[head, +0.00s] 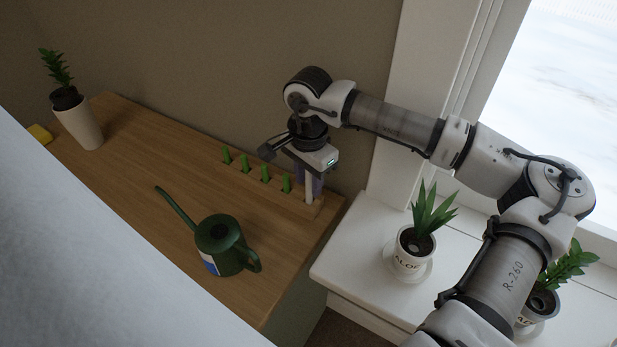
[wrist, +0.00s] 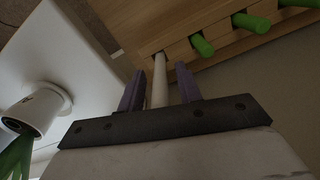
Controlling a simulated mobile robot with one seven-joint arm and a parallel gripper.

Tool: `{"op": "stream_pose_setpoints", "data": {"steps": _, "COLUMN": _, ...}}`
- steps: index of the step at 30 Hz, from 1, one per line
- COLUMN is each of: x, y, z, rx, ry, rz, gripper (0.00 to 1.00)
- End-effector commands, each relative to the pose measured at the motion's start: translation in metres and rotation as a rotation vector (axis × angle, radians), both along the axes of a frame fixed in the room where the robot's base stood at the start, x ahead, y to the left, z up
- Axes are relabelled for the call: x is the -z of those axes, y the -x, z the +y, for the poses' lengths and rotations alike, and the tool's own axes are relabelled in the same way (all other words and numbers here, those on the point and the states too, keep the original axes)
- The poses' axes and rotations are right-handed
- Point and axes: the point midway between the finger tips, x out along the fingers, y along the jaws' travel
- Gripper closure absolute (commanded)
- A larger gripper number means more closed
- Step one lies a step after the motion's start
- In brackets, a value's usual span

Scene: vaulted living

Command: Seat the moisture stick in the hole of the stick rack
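The moisture stick (head: 309,188) is a pale white rod standing roughly upright at the near right end of the wooden stick rack (head: 316,211). In the wrist view the stick (wrist: 160,88) runs between my purple fingers, and its far end meets the rack (wrist: 222,36). How deep it sits in the hole cannot be seen. My gripper (wrist: 160,90) is open around the stick, with a gap on each side. In the head view my gripper (head: 311,182) is above the rack's right end and partly hides the stick's upper part.
Several green sticks (head: 265,173) stand in a row along the rack. A green watering can (head: 222,245) stands on the wooden table (head: 150,185). A tall white potted plant (head: 78,122) is at the far left. An aloe pot (head: 410,250) stands on the white sill at right.

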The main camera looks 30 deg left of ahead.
Motion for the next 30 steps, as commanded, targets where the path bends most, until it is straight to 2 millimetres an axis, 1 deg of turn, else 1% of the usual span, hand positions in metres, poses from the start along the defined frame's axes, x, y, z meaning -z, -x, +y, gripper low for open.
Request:
{"op": "stream_pose_setpoints", "data": {"steps": 8, "x": -0.001, "y": 0.000, "z": 0.000, "rx": 0.000, "ry": 0.000, "rz": 0.000, "gripper": 0.65}}
{"op": "stream_pose_setpoints", "data": {"steps": 13, "x": -0.011, "y": -0.001, "z": 0.000, "rx": 0.001, "ry": 0.001, "rz": -0.003, "gripper": 0.65}}
{"op": "stream_pose_setpoints", "data": {"steps": 17, "x": -0.036, "y": -0.001, "z": 0.000, "rx": 0.002, "ry": -0.001, "rz": -0.004, "gripper": 0.65}}
{"op": "stream_pose_setpoints", "data": {"steps": 21, "x": -0.069, "y": -0.001, "z": 0.001, "rx": 0.001, "ry": -0.001, "rz": -0.004, "gripper": 0.65}}
{"op": "stream_pose_setpoints", "data": {"steps": 24, "x": -0.089, "y": -0.001, "z": 0.000, "rx": 0.001, "ry": 0.000, "rz": -0.003, "gripper": 0.65}}
{"op": "stream_pose_setpoints", "data": {"steps": 27, "x": -0.105, "y": -0.001, "z": 0.000, "rx": 0.001, "ry": -0.001, "rz": -0.002, "gripper": 0.65}}
{"op": "stream_pose_setpoints", "data": {"steps": 30, "x": -0.116, "y": -0.001, "z": 0.000, "rx": 0.001, "ry": -0.001, "rz": 0.000, "gripper": 0.65}}
